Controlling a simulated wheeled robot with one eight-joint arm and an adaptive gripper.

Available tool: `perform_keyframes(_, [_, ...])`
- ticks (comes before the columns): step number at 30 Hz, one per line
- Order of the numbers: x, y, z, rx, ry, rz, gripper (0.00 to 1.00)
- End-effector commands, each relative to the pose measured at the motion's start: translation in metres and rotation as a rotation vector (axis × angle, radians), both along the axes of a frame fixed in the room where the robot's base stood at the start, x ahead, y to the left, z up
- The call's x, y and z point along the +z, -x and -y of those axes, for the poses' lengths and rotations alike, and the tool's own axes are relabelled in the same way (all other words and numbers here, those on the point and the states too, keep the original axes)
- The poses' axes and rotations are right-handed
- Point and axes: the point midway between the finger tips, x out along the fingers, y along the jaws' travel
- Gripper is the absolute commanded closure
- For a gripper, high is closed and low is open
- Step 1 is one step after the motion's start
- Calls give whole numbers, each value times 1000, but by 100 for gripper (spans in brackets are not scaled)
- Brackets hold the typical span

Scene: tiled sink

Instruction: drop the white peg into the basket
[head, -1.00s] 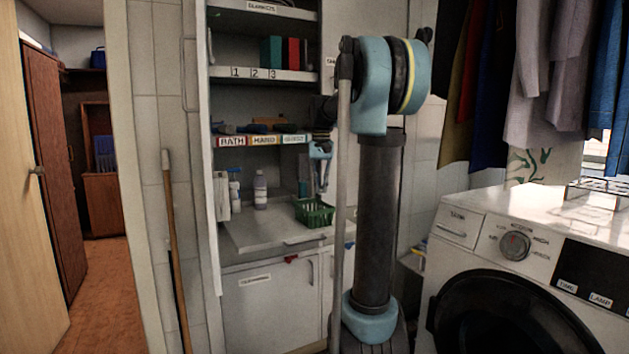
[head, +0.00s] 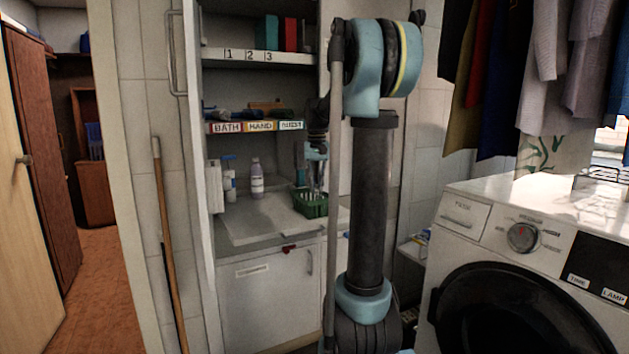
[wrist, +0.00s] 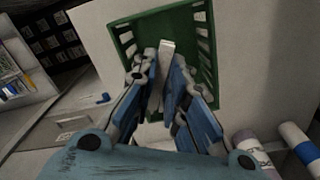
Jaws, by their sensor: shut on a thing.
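The white peg (wrist: 166,58) is a pale, slim piece between my gripper's fingers in the wrist view. My gripper (wrist: 162,88) is shut on it, with the peg's end sticking out past the fingertips. The green basket (wrist: 127,38) has slotted side walls and lies behind the peg and fingers in that view, partly covered by them. In the head view the basket (head: 312,207) stands on the sink counter, and my gripper (head: 316,188) points down right over it. The peg is too small to make out clearly there.
A lilac bottle (head: 257,180) and other bottles stand left of the basket on the counter. Labelled shelves (head: 255,127) are above. A washing machine (head: 520,260) stands at the right. The counter's front left (head: 245,228) is clear.

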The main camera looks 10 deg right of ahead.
Motion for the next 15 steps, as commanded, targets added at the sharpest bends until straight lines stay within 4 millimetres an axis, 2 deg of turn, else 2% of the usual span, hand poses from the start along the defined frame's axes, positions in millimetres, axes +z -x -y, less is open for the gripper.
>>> perform_keyframes(12, [-6,0,0,0,0,0,96])
perform_keyframes(15, [-6,0,0,0,0,0,69])
